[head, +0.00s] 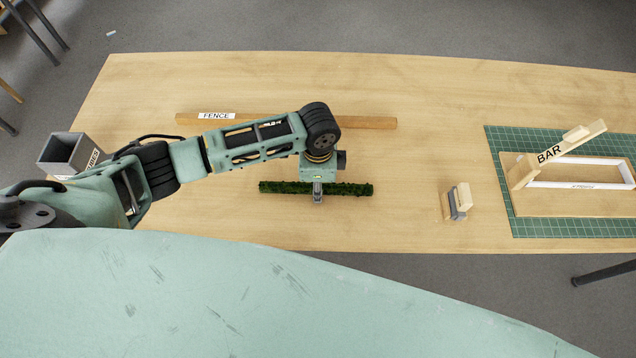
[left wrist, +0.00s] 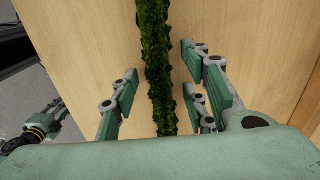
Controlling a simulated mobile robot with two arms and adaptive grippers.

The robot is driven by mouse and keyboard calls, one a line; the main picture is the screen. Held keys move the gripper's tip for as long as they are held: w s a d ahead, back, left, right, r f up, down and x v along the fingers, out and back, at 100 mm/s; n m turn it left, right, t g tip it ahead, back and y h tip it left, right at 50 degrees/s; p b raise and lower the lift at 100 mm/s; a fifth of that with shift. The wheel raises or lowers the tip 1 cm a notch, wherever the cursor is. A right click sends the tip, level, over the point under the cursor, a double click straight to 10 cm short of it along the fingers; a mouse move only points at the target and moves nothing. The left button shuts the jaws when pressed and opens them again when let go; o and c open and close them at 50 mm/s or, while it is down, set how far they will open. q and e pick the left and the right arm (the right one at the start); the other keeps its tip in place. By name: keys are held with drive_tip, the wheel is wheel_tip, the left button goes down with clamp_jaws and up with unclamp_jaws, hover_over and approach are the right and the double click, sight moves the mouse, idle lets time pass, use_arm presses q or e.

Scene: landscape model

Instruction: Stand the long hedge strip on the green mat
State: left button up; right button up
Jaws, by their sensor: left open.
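The long hedge strip (head: 350,189) is a thin dark green mossy bar lying on the wooden table, left to right in the head view. It also shows in the left wrist view (left wrist: 158,50). My left gripper (head: 318,192) is over the strip's middle. In the left wrist view its open fingers (left wrist: 160,85) are on either side of the strip, with gaps between. The green mat (head: 497,150) with a grid lies at the table's right end.
A wooden board with a white frame (head: 575,173) and a raised BAR piece (head: 552,153) occupy much of the mat. Small blocks (head: 457,202) stand left of it. A FENCE bar (head: 370,122) lies behind my arm; a grey open box (head: 68,153) stands left.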

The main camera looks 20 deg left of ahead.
use_arm(q)
wheel_tip(320, 180, up, 12)
drive_tip(key=b, duration=0.1)
drive_tip(key=shift+r, duration=0.15)
idle(0.7)
